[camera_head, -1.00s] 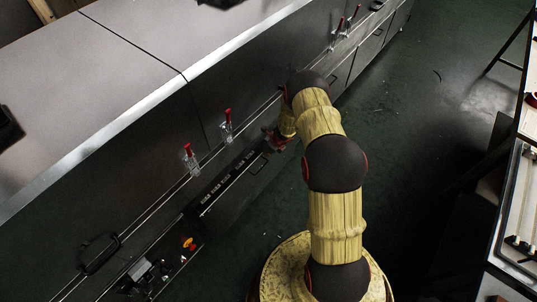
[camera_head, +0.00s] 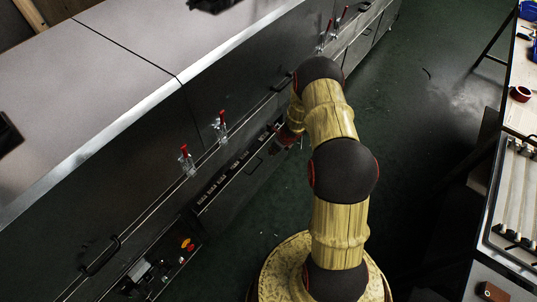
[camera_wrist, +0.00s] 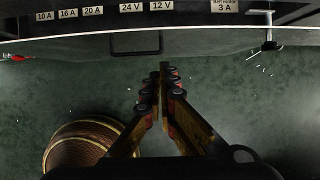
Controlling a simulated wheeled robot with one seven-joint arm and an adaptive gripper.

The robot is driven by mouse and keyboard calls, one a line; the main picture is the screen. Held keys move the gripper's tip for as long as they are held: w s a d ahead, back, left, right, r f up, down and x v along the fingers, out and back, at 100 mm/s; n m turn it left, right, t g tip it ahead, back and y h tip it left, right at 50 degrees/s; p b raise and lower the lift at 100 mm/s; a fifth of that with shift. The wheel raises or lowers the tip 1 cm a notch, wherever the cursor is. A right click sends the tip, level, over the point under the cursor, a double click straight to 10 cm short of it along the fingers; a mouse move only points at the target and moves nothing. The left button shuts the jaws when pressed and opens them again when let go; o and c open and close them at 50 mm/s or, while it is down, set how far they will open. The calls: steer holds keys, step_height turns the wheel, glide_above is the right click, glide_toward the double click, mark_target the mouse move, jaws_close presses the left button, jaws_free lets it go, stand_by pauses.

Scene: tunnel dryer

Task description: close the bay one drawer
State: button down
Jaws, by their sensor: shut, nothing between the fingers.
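A dark drawer (camera_head: 235,182) stands partly out of the long grey cabinet, and a row of pale labels shows inside it. I cannot read which bay it belongs to. In the wrist view its pale front edge (camera_wrist: 215,30) crosses the top, with labels such as 10 A, 24 V and 12 V behind it. Its black loop handle (camera_wrist: 135,52) hangs on the front. In the head view my gripper (camera_head: 281,140) is by the drawer's far end, partly hidden.
An open compartment (camera_head: 160,270) with dark parts and red and yellow pieces lies at lower left. Red-topped clamps (camera_head: 185,160) stand along the cabinet. A workbench (camera_head: 500,225) is at the right.

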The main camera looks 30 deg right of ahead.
steer(key=s+d+f+m+g+b, duration=0.1)
steer(key=s+f+b, duration=0.2)
steer(key=s+f, duration=0.6)
steer(key=s+a+f+m+y+b, duration=0.1)
steer(key=s+a+f+y, duration=0.1)
steer(key=a+f+y, duration=0.3)
steer(key=s+a+f+m+b, duration=0.1)
steer(key=s+a+f+b, duration=0.15)
steer(key=f, duration=0.55)
steer(key=s+a+m+t+y+b, duration=0.1)
steer(key=s+a+m+y, duration=0.15)
steer(key=a+y, duration=0.4)
steer(key=w+a+r+m+t+y, duration=0.1)
steer(key=w+a+r+m+y, duration=0.1)
steer(key=r, duration=0.4)
steer(key=w+a+r+m+t+y, duration=0.1)
steer(key=a+r+m+t, duration=0.1)
steer(key=r, duration=0.4)
steer(key=b, duration=0.2)
glide_toward(215, 198)
steer(key=s+a, duration=0.2)
steer(key=shift+n, duration=0.25)
steer(key=shift+w+a+f+b, duration=0.15)
steer(key=shift+w+a+b, duration=0.3)
steer(key=shift+w, duration=0.5)
steer(key=shift+w+a+f+b, duration=0.1)
steer(key=shift+w+a+b, duration=0.15)
steer(key=shift+w+a, duration=0.55)
steer(key=shift+w+d, duration=0.15)
steer(key=shift+w, duration=0.05)
